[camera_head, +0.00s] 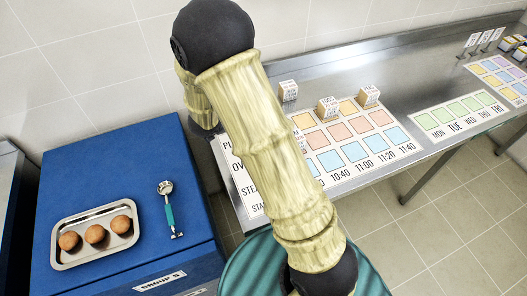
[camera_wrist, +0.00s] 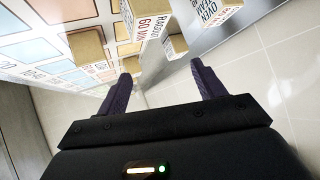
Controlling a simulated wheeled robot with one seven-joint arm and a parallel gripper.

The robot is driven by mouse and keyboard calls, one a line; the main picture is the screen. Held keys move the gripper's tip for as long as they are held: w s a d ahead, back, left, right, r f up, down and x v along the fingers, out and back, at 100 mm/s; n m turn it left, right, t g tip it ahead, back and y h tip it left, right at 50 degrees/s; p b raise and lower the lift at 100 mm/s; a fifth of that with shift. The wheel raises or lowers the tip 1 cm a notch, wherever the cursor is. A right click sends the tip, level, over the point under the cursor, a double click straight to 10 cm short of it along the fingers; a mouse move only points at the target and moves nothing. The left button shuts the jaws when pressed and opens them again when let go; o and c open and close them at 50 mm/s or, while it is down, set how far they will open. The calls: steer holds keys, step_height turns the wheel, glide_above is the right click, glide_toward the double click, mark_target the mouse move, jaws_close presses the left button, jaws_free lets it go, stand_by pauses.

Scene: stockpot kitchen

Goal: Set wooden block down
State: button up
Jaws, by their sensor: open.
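Several wooden blocks with white printed labels stand on the planning board. In the head view, one block (camera_head: 288,90) is at the back left of the board, one (camera_head: 327,107) nearer the middle, and one (camera_head: 367,96) to the right. In the wrist view, my gripper (camera_wrist: 165,64) is open, with nothing held between its dark fingers. A block (camera_wrist: 175,45) is beyond the gap between the fingertips. Another block (camera_wrist: 88,50) is left of them, and a block labelled "RAGOUT 60 MIN" (camera_wrist: 130,20) is farther off. My arm hides my gripper in the head view.
The printed board (camera_head: 355,152) with coloured squares lies on a steel table (camera_head: 420,87). A second chart (camera_head: 462,113) lies to the right. On the left, a blue cabinet (camera_head: 120,170) holds a tray (camera_head: 62,258) of brown balls and a green-handled scoop (camera_head: 169,214).

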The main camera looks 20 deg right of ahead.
steer(key=s+a+r+n+t+y, duration=0.25)
steer(key=a+r+n+y, duration=0.25)
steer(key=n+y, duration=0.25)
steer(key=s+d+n+g, duration=0.1)
steer(key=s+n+g, duration=0.2)
steer(key=s, duration=0.5)
steer(key=s+d+n+g+y, duration=0.1)
steer(key=s+d+n+g, duration=0.1)
steer(key=s, duration=0.6)
steer(key=shift+s+r+n+g, duration=0.35)
steer(key=shift+n+g, duration=0.2)
